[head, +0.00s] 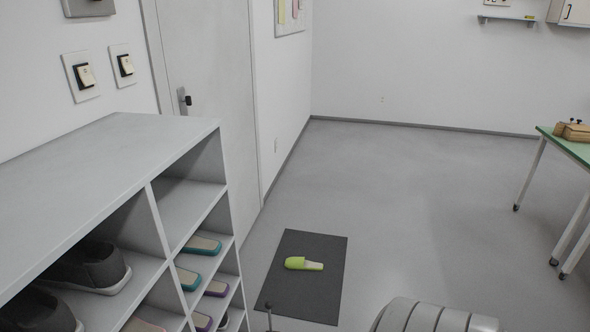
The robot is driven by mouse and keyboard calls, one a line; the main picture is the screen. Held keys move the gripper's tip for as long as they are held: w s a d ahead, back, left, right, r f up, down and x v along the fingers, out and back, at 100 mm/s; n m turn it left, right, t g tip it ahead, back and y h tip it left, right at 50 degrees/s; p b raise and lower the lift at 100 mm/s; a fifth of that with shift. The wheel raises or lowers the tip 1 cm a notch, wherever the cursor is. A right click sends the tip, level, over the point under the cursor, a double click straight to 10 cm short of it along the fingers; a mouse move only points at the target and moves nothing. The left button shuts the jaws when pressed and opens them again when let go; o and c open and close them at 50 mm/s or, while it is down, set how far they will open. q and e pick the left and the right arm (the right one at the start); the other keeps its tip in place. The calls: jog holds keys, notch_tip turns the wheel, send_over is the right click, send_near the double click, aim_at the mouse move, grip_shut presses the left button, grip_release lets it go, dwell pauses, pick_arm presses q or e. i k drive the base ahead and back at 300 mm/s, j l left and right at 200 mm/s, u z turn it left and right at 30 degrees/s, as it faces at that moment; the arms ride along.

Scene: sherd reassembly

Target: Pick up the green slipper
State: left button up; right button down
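The green slipper (303,264) lies alone on a dark grey mat (312,300) on the floor, in the lower middle of the head view. It is bright lime green with a paler insole. Its closed toe points left and its open heel points right. Nothing covers it. Neither of my grippers shows in this view.
A grey shelf unit (110,150) with shoes and teal and purple slippers stands left of the mat. A thin knobbed rod (268,308) stands by the mat's near-left corner. A green-topped table (560,148) is at right. The middle floor is clear.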

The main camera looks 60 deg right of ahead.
aim_at(300, 263)
jog(key=z, duration=1.85)
jog(key=i+l, duration=0.25)
jog(key=i, duration=0.25)
jog(key=i+l, duration=0.25)
jog(key=i, duration=0.25)
jog(key=i+l+u, duration=0.1)
jog(key=i+l, duration=0.15)
jog(key=i, duration=0.25)
jog(key=i+l, duration=0.25)
jog(key=i, duration=0.25)
